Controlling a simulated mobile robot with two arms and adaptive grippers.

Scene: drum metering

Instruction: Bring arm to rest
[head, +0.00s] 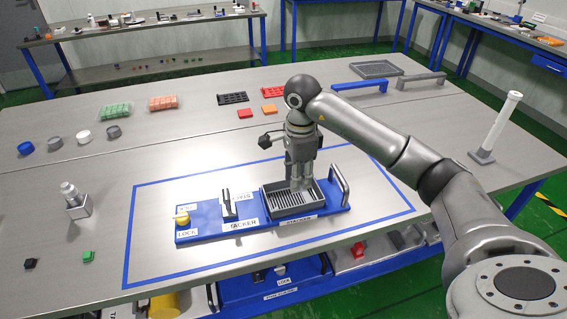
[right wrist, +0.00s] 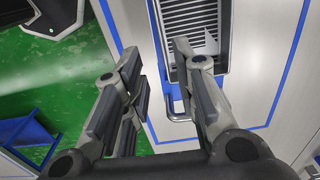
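My right arm reaches in from the right in the head view. Its right gripper (head: 300,183) points down over the slotted grey tray (head: 318,205) on the blue base board (head: 255,225). In the right wrist view the fingers of the right gripper (right wrist: 158,75) stand apart with nothing between them. The slotted tray (right wrist: 190,20) and a grey handle (right wrist: 178,118) lie below them. Whether the fingertips touch the tray is unclear. The board also carries a yellow knob (head: 182,218) and a dark upright lever (head: 228,203). My left gripper is out of view.
Blue tape (head: 140,283) frames the board on the grey table (head: 50,200). A white cylinder on a grey stand (head: 496,130) is at the right. Caps, coloured blocks and racks lie farther back.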

